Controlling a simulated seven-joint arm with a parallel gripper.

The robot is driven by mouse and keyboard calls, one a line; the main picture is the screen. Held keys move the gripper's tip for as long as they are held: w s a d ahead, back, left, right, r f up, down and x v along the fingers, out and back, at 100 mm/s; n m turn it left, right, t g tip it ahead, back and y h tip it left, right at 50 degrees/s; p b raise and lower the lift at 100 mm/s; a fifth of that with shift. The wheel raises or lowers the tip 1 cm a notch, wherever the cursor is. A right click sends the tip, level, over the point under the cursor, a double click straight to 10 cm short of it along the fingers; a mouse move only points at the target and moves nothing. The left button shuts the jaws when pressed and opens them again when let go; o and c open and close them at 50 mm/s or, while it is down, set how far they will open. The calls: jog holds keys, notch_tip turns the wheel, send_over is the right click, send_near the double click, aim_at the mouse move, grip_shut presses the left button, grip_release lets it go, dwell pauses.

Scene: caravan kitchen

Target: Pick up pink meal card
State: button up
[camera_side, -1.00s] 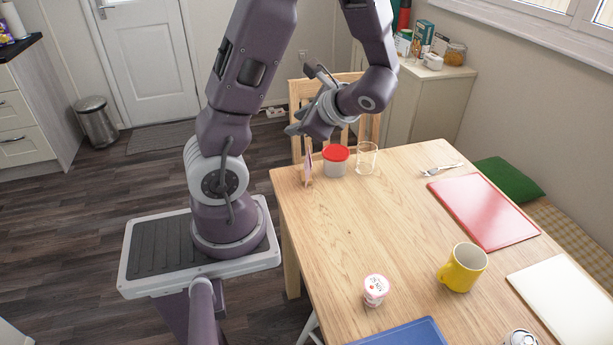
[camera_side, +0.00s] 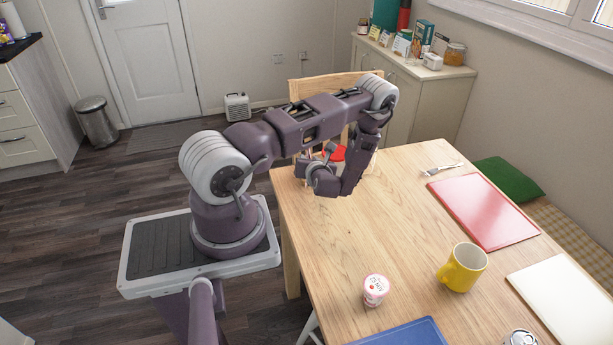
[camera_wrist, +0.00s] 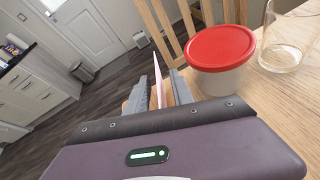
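The pink meal card (camera_wrist: 159,52) stands upright near the table's far left corner, seen almost edge-on in the wrist view. My gripper (camera_wrist: 167,82) is open, with one grey finger on each side of the card. A gap shows between the card and the right finger; the left finger is very close to it, and I cannot tell whether they touch. In the side view my gripper (camera_side: 309,168) is low over that corner, and my arm hides most of the card.
A tub with a red lid (camera_wrist: 221,60) stands just right of my right finger, with a clear glass (camera_wrist: 285,48) beyond it. A wooden chair (camera_side: 300,89) stands behind the table. The yellow mug (camera_side: 463,267) and pink-white pot (camera_side: 375,288) are far off on the near side.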

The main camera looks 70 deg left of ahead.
jog(key=shift+a, duration=0.1)
grip_shut()
dwell(1.3)
